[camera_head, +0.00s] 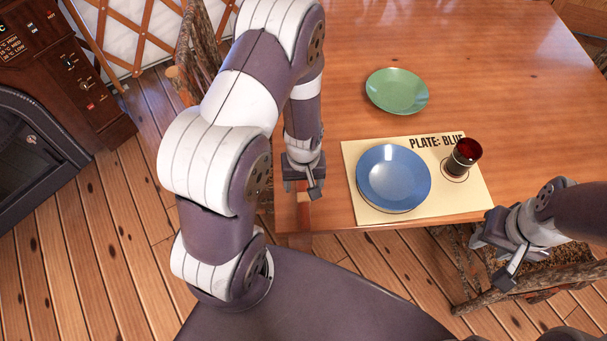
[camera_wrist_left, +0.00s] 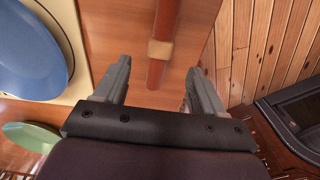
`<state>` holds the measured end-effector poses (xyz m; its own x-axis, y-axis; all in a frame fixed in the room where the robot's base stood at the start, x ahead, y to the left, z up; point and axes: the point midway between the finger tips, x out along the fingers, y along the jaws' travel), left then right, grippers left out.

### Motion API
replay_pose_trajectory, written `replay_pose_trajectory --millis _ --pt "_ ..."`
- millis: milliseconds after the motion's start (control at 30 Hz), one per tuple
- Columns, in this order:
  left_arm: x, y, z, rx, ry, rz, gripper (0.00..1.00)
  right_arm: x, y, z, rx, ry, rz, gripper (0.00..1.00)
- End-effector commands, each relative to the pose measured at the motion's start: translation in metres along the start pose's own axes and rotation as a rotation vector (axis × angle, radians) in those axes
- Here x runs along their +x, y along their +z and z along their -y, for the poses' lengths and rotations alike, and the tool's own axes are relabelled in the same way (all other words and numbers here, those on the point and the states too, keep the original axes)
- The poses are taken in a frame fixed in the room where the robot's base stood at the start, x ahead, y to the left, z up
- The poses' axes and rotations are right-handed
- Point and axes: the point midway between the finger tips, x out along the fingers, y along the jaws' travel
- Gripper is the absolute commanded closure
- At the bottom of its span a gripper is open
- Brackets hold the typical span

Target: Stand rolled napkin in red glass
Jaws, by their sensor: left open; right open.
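The rolled napkin, dark red with a beige band (camera_wrist_left: 160,48), lies on the wooden table near its left edge. In the left wrist view it runs between my open left fingers (camera_wrist_left: 160,72), which are not closed on it. In the head view my left gripper (camera_head: 303,188) is above it and hides much of it; a short piece of the napkin (camera_head: 303,217) shows below. The red glass (camera_head: 464,156) stands upright on the placemat's right side, in a printed ring, and looks empty. My right gripper (camera_head: 495,258) is open and empty off the table's front edge, right of the placemat.
A cream placemat (camera_head: 360,207) labelled "PLATE: BLUE" bears a blue plate (camera_head: 393,178) left of the glass. A green plate (camera_head: 397,91) stands behind it. The back of the table (camera_head: 450,40) is clear. A dark stove (camera_head: 35,155) stands at the left.

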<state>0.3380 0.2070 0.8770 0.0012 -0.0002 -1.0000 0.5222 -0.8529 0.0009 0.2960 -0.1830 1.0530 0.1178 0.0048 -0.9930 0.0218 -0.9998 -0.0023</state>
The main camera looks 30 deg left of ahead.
Motion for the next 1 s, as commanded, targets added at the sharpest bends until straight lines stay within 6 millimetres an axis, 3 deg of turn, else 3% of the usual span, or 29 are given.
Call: replay_pose_trajectory --millis 267,400,500,600,1000 --pt "-0.053 0.0 -0.003 0.046 0.007 -0.014 0.3 0.0 0.0 0.0 0.0 0.0 0.0 0.57" --pt "-0.129 0.018 -0.007 0.32 0.029 -0.071 0.3 0.001 0.0 0.0 0.0 0.0 0.0 0.57" --pt "-0.163 0.038 -0.003 0.49 0.036 -0.103 0.3 0.001 0.0 0.0 0.0 0.0 0.0 0.57" --pt "-0.175 0.048 0.001 0.567 0.036 -0.115 0.3 0.001 0.0 0.0 0.0 0.0 0.0 0.57" --pt "-0.175 0.049 0.001 0.572 0.035 -0.113 0.3 0.001 0.0 0.0 0.0 0.0 0.0 0.57"
